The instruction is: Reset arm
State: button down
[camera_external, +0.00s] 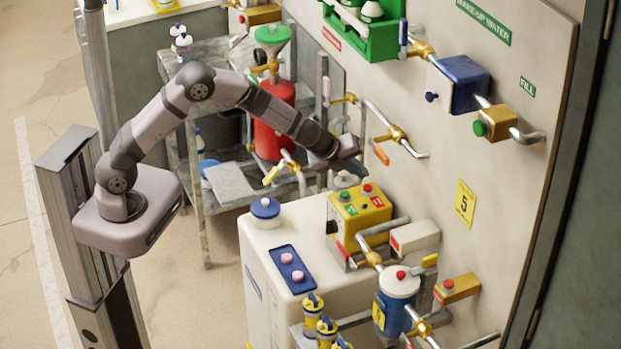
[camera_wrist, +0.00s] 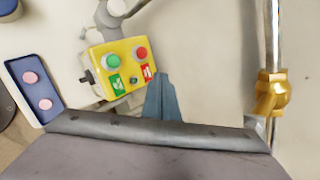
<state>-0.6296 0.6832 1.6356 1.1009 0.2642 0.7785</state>
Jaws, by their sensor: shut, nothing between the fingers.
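My gripper (camera_external: 354,168) is at the end of my outstretched arm, above and just behind the yellow control box, near the wall panel. In the wrist view my gripper (camera_wrist: 162,82) shows as grey-blue fingers closed together, with nothing between them. The yellow control box (camera_external: 345,222) has a green and a red button on top. It also shows in the wrist view (camera_wrist: 103,82), to the left of the fingertips. The fingers appear apart from the box.
A white cabinet (camera_external: 262,243) stands below, with a blue tray (camera_external: 290,268) holding two pink buttons. Pipes and a brass fitting (camera_external: 397,134) run along the wall panel (camera_external: 495,200). A red tank (camera_external: 275,120) stands on a grey shelf. Blue and yellow valve parts (camera_external: 398,285) crowd the front right.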

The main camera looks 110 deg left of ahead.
jog(key=s+d+n+g+h, duration=0.1)
jog(key=s+d+n+h, duration=0.2)
jog(key=d, duration=0.7)
jog(key=s+d+r+n+g, duration=0.1)
jog(key=s+d+n, duration=0.2)
jog(key=s+d, duration=0.5)
jog(key=s+d+n+g+h, duration=0.15)
jog(key=d+n, duration=0.25)
jog(key=d, duration=0.9)
jog(key=s+d+n+g+h, duration=0.1)
jog(key=s+d+n+h, duration=0.2)
jog(key=s+d, duration=0.8)
notch_tip(320, 180, down, 34)
jog(key=s+b, duration=0.1)
jog(key=b, duration=3.2)
jog(key=shift+a, duration=0.4)
